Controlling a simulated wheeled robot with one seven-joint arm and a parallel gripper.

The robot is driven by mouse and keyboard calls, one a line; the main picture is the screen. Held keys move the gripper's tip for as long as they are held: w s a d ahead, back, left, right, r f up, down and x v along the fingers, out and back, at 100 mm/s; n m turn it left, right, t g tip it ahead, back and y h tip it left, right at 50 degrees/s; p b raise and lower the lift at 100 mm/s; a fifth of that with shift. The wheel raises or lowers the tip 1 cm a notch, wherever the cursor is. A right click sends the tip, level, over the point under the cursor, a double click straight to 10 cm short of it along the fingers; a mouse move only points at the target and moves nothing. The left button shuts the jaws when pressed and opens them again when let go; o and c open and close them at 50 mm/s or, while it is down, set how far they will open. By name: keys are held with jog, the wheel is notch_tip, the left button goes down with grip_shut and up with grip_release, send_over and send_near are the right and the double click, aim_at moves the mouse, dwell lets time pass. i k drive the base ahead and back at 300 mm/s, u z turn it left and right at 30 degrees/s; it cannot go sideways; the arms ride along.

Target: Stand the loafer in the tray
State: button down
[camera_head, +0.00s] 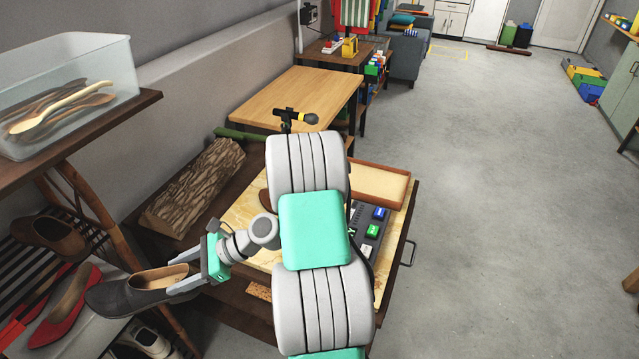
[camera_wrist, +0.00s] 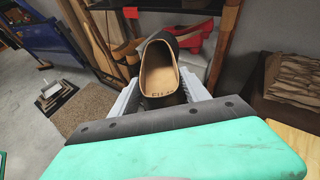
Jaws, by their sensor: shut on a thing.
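A dark grey loafer (camera_head: 138,291) with a tan inside is held in my gripper (camera_head: 184,281) at the lower left, its toe pointing left. The wrist view shows the loafer (camera_wrist: 160,66) between the two fingers of my gripper (camera_wrist: 160,95), with its opening and tan insole towards the camera. The loafer is in front of the shoe rack; I cannot tell whether it touches a shelf. A shallow tray (camera_head: 405,188) with a reddish-brown rim and pale inside lies on the low table, right of my arm. My arm hides its left part.
The shoe rack holds a brown shoe (camera_head: 48,237) and red shoes (camera_head: 66,304). A clear bin (camera_head: 75,90) with wooden spoons stands above. A log (camera_head: 193,187) lies left on the low table. A device with coloured buttons (camera_head: 372,228) sits near the tray.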

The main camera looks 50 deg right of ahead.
aim_at(363, 182)
jog(key=u, duration=1.95)
jog(key=k, duration=2.05)
jog(key=z, duration=1.55)
jog(key=i, duration=0.5)
jog(key=u, duration=0.05)
